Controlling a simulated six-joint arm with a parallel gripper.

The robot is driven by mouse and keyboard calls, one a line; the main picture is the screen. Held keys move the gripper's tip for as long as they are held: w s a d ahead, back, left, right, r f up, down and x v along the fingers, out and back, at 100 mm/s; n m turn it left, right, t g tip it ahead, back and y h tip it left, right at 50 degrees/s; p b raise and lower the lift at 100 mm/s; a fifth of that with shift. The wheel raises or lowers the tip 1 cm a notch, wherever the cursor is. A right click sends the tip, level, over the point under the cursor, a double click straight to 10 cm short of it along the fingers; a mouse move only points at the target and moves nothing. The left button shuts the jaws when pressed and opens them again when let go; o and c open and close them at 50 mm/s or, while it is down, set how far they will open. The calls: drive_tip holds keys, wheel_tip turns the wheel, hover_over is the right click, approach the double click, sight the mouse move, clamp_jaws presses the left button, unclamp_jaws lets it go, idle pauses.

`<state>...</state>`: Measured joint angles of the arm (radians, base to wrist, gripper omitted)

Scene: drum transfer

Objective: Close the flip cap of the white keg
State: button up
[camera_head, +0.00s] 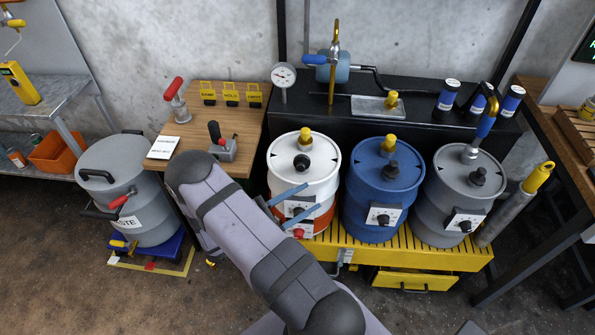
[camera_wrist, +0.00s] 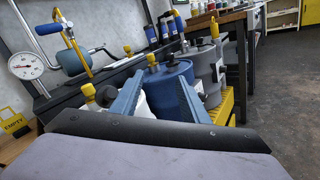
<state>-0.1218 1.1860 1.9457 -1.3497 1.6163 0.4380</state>
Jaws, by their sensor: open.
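The white keg (camera_head: 275,152) with an orange-red lower band stands at the left of a row of three drums. Its lid carries an upright yellow cap (camera_head: 305,137) at the back and a black knob (camera_head: 301,163) nearer the front. I cannot tell which of these is the flip cap. A panel with a black dial (camera_head: 297,211) and a red knob (camera_head: 298,233) is on its front. My gripper (camera_head: 313,197) is open and empty, its blue fingers spread before this panel. In the wrist view, the fingers (camera_wrist: 162,80) partly hide the white keg (camera_wrist: 146,109).
A blue drum (camera_head: 364,190) and a grey drum (camera_head: 438,200) stand right of the keg on a yellow slatted platform (camera_head: 400,258). A black ledge with a gauge (camera_head: 284,76) and pump runs behind.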

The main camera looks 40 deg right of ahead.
sight(299, 170)
drive_tip(key=w+f+t+y, duration=0.1)
drive_tip(key=w+t, duration=0.6)
drive_tip(key=t, duration=0.1)
drive_tip(key=shift+w+f+p+x, duration=0.15)
drive_tip(key=shift+p+x, duration=0.15)
drive_tip(key=shift+x, duration=0.8)
drive_tip(key=shift+w+f+p+x, duration=0.1)
drive_tip(key=shift+p+x, duration=0.2)
drive_tip(key=shift+x, duration=0.8)
drive_tip(key=shift+w+f+p+x, duration=0.15)
drive_tip(key=shift+p+x, duration=0.15)
drive_tip(key=shift+x, duration=0.8)
drive_tip(key=shift+a+r, duration=0.1)
clamp_jaws()
